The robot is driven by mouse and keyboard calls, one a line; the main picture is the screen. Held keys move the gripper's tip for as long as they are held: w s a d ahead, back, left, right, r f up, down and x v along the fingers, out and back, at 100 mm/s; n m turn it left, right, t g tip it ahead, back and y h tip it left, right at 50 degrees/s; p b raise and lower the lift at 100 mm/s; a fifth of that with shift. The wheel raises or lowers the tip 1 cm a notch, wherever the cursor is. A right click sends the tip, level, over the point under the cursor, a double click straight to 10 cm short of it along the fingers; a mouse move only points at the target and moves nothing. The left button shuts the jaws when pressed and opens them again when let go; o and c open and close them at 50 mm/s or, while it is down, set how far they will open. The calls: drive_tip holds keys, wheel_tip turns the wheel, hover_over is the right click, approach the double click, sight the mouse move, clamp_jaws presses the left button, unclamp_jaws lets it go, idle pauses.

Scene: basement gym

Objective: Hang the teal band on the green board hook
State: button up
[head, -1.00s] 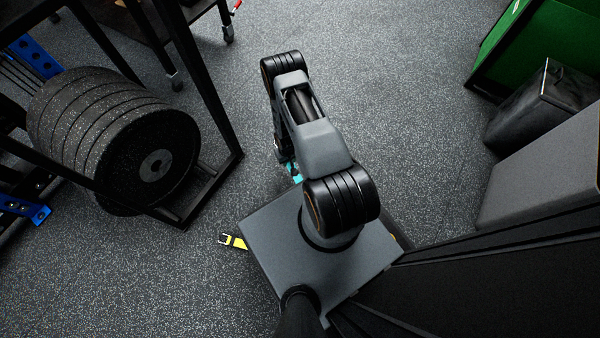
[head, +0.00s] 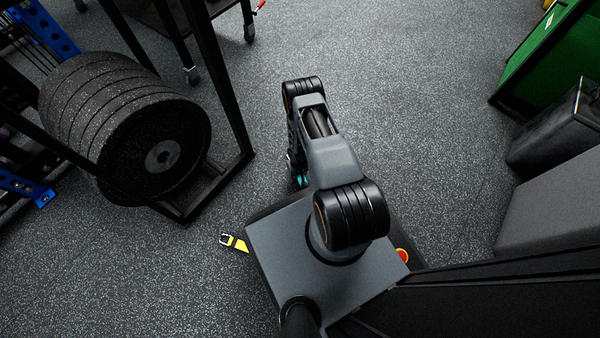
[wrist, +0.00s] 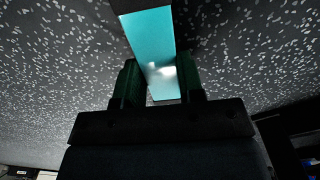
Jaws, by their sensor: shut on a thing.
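The teal band (wrist: 148,35) is a flat bright strip in the wrist view, running from the top edge down between the fingers of my gripper (wrist: 160,82). My gripper is shut on it. In the head view a small piece of the teal band (head: 300,180) shows beside my folded arm, which hides most of the gripper. A green board (head: 555,55) stands at the upper right of the head view. I cannot make out a hook on it.
A rack of black weight plates (head: 165,155) stands at the left. A dark bin (head: 555,130) and a grey box (head: 555,205) stand at the right. A yellow strap (head: 236,243) lies beside my base. The floor ahead is clear.

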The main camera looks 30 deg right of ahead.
drive_tip(key=shift+f, duration=0.2)
drive_tip(key=o, duration=0.9)
drive_tip(key=shift+o, duration=0.2)
